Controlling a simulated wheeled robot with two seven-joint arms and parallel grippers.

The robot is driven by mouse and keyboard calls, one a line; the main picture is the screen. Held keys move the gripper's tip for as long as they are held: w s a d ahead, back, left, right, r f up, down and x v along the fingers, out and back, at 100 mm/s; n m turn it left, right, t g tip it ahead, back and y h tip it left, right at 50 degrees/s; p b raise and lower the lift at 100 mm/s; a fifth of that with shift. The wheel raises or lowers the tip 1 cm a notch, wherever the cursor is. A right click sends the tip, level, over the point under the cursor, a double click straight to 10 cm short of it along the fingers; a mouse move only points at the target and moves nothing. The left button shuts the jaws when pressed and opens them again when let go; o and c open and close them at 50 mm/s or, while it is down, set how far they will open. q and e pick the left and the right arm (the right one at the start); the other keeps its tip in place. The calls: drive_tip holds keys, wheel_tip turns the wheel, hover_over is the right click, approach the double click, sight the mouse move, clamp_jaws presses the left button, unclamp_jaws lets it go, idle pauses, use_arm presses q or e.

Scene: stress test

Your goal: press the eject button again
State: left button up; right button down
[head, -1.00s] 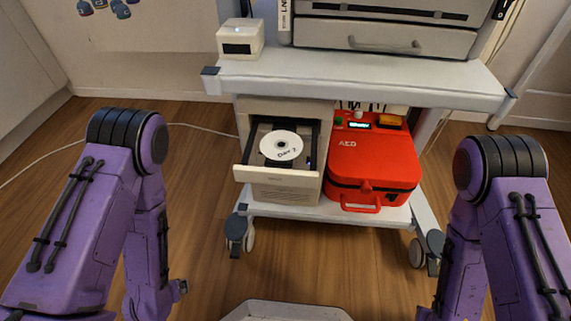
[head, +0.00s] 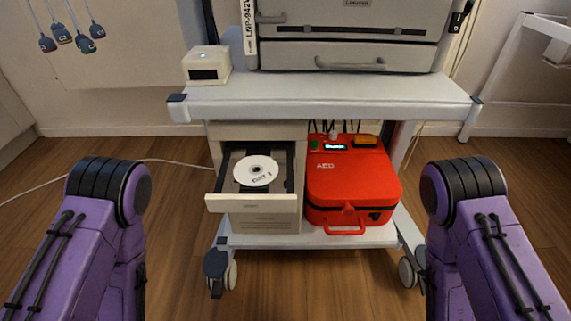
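A beige disc unit (head: 264,222) stands on the cart's lower shelf with its tray (head: 225,203) slid out toward me. A white disc (head: 256,171) with handwriting lies in the tray. I cannot make out the eject button on the unit's front; it is too small or hidden by the open tray. My two purple arms come in at the lower left and lower right, both well apart from the unit. Neither gripper is in view.
A red AED case (head: 350,185) stands right beside the disc unit. The cart's upper shelf (head: 330,98) overhangs both and bears a small white box (head: 206,66) and a large grey drawer unit (head: 350,40). Cart casters (head: 222,270) stand on the wooden floor. A thin white cable crosses the floor at left.

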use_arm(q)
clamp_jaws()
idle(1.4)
